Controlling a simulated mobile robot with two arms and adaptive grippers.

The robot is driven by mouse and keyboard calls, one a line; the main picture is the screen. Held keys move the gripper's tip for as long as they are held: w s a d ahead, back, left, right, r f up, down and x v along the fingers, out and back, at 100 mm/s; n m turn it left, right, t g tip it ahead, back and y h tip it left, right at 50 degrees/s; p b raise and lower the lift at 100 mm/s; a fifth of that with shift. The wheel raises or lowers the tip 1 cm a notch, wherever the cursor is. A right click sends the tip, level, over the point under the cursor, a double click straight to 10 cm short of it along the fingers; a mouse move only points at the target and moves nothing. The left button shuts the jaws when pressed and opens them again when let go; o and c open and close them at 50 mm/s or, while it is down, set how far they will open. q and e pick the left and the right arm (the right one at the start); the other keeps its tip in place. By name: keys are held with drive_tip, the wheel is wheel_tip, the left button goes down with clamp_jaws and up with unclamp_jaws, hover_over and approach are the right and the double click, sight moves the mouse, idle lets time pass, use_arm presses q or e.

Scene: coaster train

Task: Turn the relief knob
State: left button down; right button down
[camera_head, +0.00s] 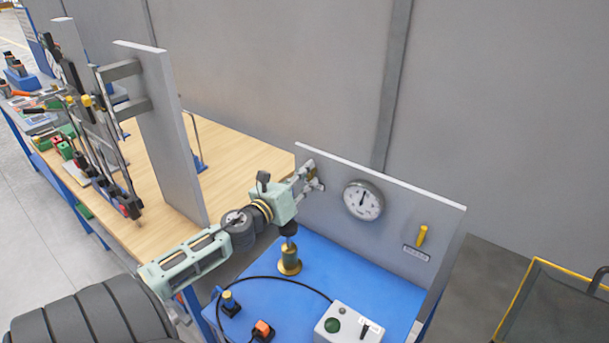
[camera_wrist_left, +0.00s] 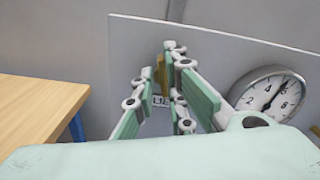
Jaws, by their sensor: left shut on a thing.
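The relief knob (camera_head: 313,172) is a small brass-coloured piece on the grey upright panel (camera_head: 400,215), at its left end. It also shows in the left wrist view (camera_wrist_left: 161,68), above a small label (camera_wrist_left: 160,100) that is partly hidden by the fingers. My left gripper (camera_head: 309,177) reaches the panel from the left and is shut on the knob, its fingers covering much of it. In the left wrist view the gripper's fingers (camera_wrist_left: 174,74) have green pads and come together at the knob. My right gripper is not in view.
A round gauge (camera_head: 363,200) is right of the knob, and a yellow lever (camera_head: 421,236) with a label is farther right. Below are a blue surface (camera_head: 300,300), a brass-based post (camera_head: 289,260) and a white control box (camera_head: 347,325). A wooden bench (camera_head: 240,160) stands behind.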

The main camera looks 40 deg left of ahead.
use_arm(q)
drive_tip(key=n+p, duration=0.1)
drive_tip(key=n, duration=0.4)
drive_tip(key=shift+d+f+n, duration=0.1)
drive_tip(key=shift+n, duration=0.2)
idle(0.4)
drive_tip(key=c, duration=1.8)
unclamp_jaws()
drive_tip(key=s+d, duration=0.1)
drive_tip(key=s, duration=1.1)
drive_tip(key=shift+d, duration=0.15)
